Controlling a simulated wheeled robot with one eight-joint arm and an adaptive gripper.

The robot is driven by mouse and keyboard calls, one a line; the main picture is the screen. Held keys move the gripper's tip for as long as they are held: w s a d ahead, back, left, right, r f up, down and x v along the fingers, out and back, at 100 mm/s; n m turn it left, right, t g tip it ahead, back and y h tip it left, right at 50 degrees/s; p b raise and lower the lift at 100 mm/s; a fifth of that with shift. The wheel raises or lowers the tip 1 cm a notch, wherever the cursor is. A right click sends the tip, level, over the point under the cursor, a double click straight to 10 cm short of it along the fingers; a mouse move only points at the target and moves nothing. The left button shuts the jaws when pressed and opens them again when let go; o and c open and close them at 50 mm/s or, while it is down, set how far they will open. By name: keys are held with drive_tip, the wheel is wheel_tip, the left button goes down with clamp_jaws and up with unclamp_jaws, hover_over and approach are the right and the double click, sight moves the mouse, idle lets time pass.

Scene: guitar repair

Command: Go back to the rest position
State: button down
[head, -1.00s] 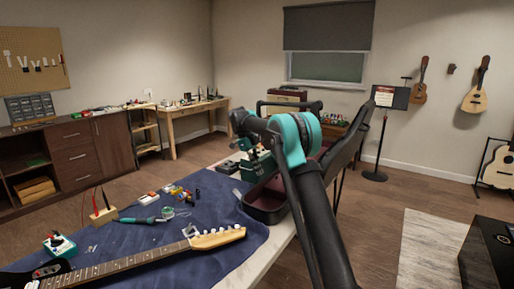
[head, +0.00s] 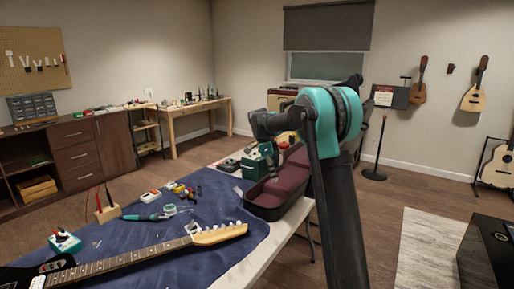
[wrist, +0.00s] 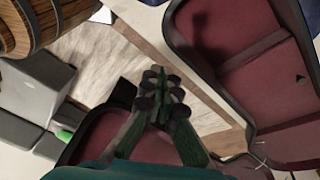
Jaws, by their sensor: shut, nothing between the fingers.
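My gripper shows in the wrist view (wrist: 160,95) with its dark fingers together and nothing between them. It hangs above an open case with dark red lining, which fills much of the right side of that view (wrist: 215,42). In the head view my arm rises from the lower right to a teal joint and bends left; the fingers are hard to make out there. The open case (head: 262,205) stands at the table's right edge below my arm, partly hidden by it.
A music stand (head: 378,145) is behind my arm.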

drive_tip(key=s+d+f+n+t+y, duration=0.1)
drive_tip(key=s+d+f+n, duration=0.3)
drive_tip(key=s, duration=0.8)
drive_tip(key=s+d+f+n+t+y, duration=0.1)
drive_tip(key=s+d+f+n, duration=0.3)
drive_tip(key=s+n, duration=0.4)
drive_tip(key=s+d+f+n+t+y, duration=0.1)
drive_tip(key=s+d+f+n+t, duration=0.2)
drive_tip(key=s, duration=1.2)
wheel_tip(320, 180, down, 4)
drive_tip(key=d+n, duration=0.1)
drive_tip(key=n, duration=0.2)
drive_tip(key=shift+s+r+n+t, duration=0.15)
drive_tip(key=shift+s+n+t, duration=0.15)
drive_tip(key=shift+s, duration=0.05)
drive_tip(key=shift+d, duration=0.1)
